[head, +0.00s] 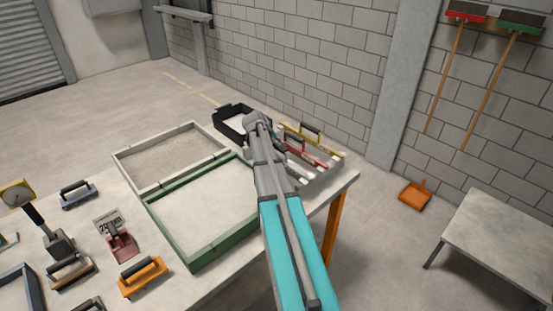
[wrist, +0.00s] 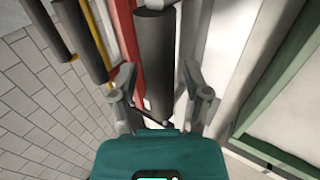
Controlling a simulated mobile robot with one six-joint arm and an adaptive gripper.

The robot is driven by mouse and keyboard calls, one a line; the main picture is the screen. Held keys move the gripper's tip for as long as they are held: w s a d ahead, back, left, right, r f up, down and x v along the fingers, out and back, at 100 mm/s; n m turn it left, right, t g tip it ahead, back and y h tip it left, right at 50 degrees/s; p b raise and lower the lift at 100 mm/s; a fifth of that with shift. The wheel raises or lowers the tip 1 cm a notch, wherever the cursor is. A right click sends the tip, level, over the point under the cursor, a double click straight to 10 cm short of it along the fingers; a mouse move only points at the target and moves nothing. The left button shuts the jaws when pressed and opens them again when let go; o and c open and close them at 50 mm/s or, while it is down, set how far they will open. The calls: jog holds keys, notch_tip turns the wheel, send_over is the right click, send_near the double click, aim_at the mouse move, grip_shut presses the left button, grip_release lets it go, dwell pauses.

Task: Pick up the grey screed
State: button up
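The grey screed (wrist: 190,42) shows in the wrist view as a pale grey bar beside a dark cylindrical handle (wrist: 154,45), which appears to be its own. My gripper (wrist: 160,72) is open, with one finger on each side of the handle's near end. A gap shows beside each finger, and I cannot tell whether the handle lies at fingertip depth. In the head view my arm hides most of the gripper and the grey screed. The red screed (head: 306,154) and yellow screed (head: 314,137) lie beyond, at the table's far right corner.
A green frame (head: 180,240) and a pale sandbed frame (head: 130,174) lie left of my arm. A black tray (head: 235,122) stands behind. Several hand tools, including an orange float (head: 142,277), cover the left of the table. A side table (head: 505,245) stands at right.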

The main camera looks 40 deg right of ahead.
grip_shut()
jog(key=shift+r, duration=0.15)
notch_tip(320, 180, up, 2)
jog(key=shift+p, duration=1.2)
jog(key=s+a+r+p, duration=0.8)
jog(key=a+r+p, duration=0.2)
jog(key=a, duration=0.1)
jog(key=shift+s+r+p, duration=0.3)
jog(key=shift+s+r, duration=0.05)
jog(key=shift+s, duration=0.05)
